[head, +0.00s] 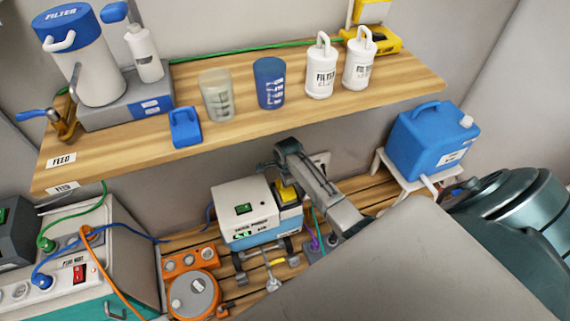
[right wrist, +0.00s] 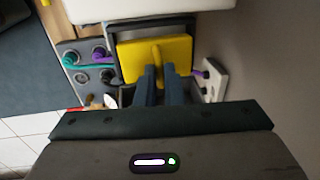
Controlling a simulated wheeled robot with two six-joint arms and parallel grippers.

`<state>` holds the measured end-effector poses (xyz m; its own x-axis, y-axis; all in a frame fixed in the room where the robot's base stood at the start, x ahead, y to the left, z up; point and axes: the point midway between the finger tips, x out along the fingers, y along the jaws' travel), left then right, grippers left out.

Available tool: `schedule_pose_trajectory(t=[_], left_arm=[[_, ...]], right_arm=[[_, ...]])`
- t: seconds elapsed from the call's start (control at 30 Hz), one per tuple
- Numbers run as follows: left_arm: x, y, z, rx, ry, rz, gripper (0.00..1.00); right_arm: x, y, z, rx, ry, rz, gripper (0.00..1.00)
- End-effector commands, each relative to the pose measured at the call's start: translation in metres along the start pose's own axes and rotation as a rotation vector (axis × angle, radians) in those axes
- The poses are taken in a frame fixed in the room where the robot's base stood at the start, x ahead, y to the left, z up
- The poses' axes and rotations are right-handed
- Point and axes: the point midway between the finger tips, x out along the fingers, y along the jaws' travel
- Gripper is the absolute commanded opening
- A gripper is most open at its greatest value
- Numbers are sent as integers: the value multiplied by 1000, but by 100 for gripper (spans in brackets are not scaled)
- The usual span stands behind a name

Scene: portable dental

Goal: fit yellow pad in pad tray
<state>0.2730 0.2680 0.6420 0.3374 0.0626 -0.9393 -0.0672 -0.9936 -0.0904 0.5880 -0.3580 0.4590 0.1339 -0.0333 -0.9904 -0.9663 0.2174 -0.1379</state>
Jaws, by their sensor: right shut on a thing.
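The yellow pad (right wrist: 179,52) is a flat square with a raised rib. My right gripper (right wrist: 160,75) is shut on that rib in the right wrist view. A dark-rimmed pad tray (right wrist: 112,37) shows around the pad's edges. The pad lies over or within this frame; I cannot tell how deep it sits. In the head view the yellow pad (head: 287,193) shows at the right side of a white and blue machine (head: 243,207), partly hidden by my right arm. My left gripper is not in view.
A wooden shelf (head: 225,130) with cups and filter bottles overhangs behind the machine. An orange unit (head: 194,290) stands to the left in front. A blue canister (head: 432,140) stands at right. Grey connectors with teal and purple hoses (right wrist: 92,62) lie close left of the tray.

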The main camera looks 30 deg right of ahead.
Motion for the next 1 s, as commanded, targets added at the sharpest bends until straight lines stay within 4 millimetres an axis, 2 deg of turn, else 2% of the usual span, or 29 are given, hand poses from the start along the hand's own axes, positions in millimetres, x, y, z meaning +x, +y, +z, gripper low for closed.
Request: schedule_pose_trajectory(t=[1.0], left_arm=[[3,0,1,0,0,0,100]], right_arm=[[8,1,0,0,0,0,0]])
